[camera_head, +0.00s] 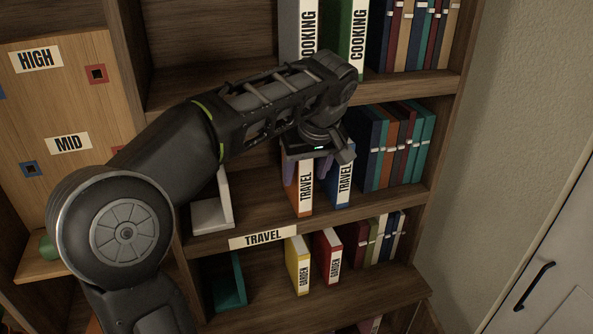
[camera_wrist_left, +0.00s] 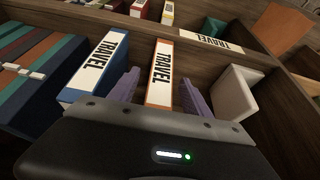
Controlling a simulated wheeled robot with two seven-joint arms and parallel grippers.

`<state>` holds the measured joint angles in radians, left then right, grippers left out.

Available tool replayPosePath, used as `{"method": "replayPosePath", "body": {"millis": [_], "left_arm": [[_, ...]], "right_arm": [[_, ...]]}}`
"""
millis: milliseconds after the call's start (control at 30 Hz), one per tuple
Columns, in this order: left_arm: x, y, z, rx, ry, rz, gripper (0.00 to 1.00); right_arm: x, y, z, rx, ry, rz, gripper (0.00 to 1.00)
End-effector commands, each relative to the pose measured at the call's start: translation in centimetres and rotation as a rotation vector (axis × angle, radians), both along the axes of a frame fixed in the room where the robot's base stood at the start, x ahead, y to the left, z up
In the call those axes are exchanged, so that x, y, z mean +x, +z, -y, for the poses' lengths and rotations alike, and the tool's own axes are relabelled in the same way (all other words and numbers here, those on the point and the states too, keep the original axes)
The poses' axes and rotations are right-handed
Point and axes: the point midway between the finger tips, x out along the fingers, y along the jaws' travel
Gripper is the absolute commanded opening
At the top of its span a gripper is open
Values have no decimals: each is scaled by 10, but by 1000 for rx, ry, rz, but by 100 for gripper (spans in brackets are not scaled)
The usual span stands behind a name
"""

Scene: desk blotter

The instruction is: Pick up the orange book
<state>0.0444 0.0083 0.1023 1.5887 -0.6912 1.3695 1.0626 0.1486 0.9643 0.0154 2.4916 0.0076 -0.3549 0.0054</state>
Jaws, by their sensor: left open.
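The orange book (camera_head: 300,200) stands upright on the travel shelf, with a white TRAVEL label on its spine. It also shows in the left wrist view (camera_wrist_left: 162,97), spine towards the camera. My left gripper (camera_head: 308,173) is at the upper part of the book, and its palm hides the book's top in the head view. In the left wrist view the purple fingers (camera_wrist_left: 160,92) are spread, one on each side of the orange book. Whether they touch it I cannot tell. My right gripper is in neither view.
A blue TRAVEL book (camera_head: 341,190) stands just right of the orange one, with a narrow gap where one finger sits. A white bookend (camera_head: 213,214) stands to the left. The shelf above is close over my arm.

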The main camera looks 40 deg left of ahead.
Motion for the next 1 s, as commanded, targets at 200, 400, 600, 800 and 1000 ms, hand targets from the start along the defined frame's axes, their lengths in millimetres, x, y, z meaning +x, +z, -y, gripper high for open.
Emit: {"method": "replayPosePath", "body": {"millis": [200, 400, 600, 800, 1000], "left_arm": [[1, -3, -1, 0, 0, 2, 56], [1, -3, -1, 0, 0, 2, 56], [1, -2, -1, 0, 0, 2, 56], [1, -2, -1, 0, 0, 2, 43], [1, -2, -1, 0, 0, 2, 27]], "right_arm": [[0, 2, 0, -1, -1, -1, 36], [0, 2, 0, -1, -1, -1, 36], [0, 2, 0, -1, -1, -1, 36], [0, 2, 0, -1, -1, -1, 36], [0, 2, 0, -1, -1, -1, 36]]}}
